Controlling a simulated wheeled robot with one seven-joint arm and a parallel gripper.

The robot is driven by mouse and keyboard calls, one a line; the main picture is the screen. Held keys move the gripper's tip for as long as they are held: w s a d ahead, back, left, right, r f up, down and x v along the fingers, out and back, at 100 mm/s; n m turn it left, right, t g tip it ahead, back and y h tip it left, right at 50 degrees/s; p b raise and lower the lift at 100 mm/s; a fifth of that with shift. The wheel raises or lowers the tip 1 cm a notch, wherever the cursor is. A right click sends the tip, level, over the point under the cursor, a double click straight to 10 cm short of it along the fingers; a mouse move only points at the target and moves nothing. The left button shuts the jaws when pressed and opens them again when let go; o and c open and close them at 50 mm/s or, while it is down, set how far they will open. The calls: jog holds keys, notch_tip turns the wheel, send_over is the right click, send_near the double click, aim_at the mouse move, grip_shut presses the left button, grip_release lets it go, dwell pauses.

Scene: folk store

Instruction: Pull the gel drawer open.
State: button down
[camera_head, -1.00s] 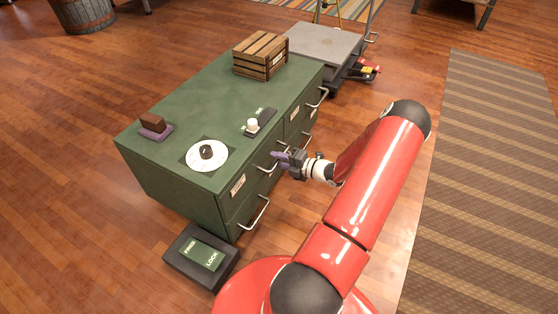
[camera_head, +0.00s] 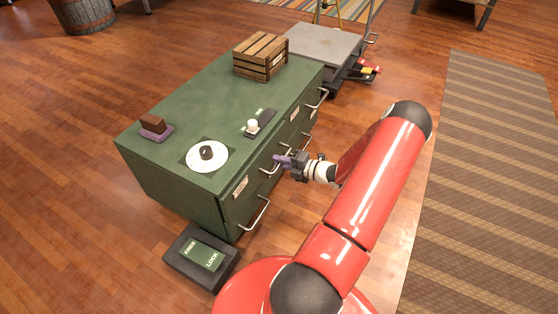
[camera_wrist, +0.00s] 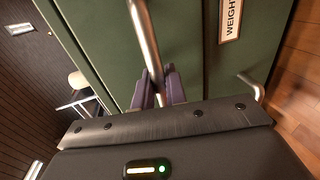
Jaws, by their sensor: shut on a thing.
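The green cabinet (camera_head: 165,180) has drawers on its right-facing side, with metal bar handles. My gripper (camera_head: 286,161) is at the upper drawer of the near column. Its purple fingertips, also in the wrist view (camera_wrist: 158,88), are shut around that drawer's bar handle (camera_wrist: 147,40). The drawer front (camera_head: 240,198) appears to stand slightly out from the cabinet. Its small label (camera_head: 240,187) is too small to read, so I cannot tell which drawer is the gel one. In the wrist view a label (camera_wrist: 231,18) beside the handle reads "WEIGHT", partly cut off.
A lower handle (camera_head: 256,214) sits below. A pedal box (camera_head: 202,258) marked FREE and LOCK lies on the floor by the near corner. On top are a white dial (camera_head: 196,158), a knob switch (camera_head: 253,127), a stamp-like block (camera_head: 154,125) and a wooden crate (camera_head: 261,55).

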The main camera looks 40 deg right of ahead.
jog(key=f+v, duration=0.2)
jog(key=v, duration=1)
jog(key=s+f+p+v, duration=0.1)
jog(key=f+v, duration=0.2)
jog(key=v, duration=1)
jog(key=shift+d+f, duration=0.25)
jog(key=shift+d, duration=0.05)
jog(key=c, duration=1.5)
grip_release()
jog(key=shift+s+d, duration=0.1)
jog(key=v, duration=0.7)
jog(key=shift+s+d, duration=0.1)
jog(key=shift+s, duration=0.2)
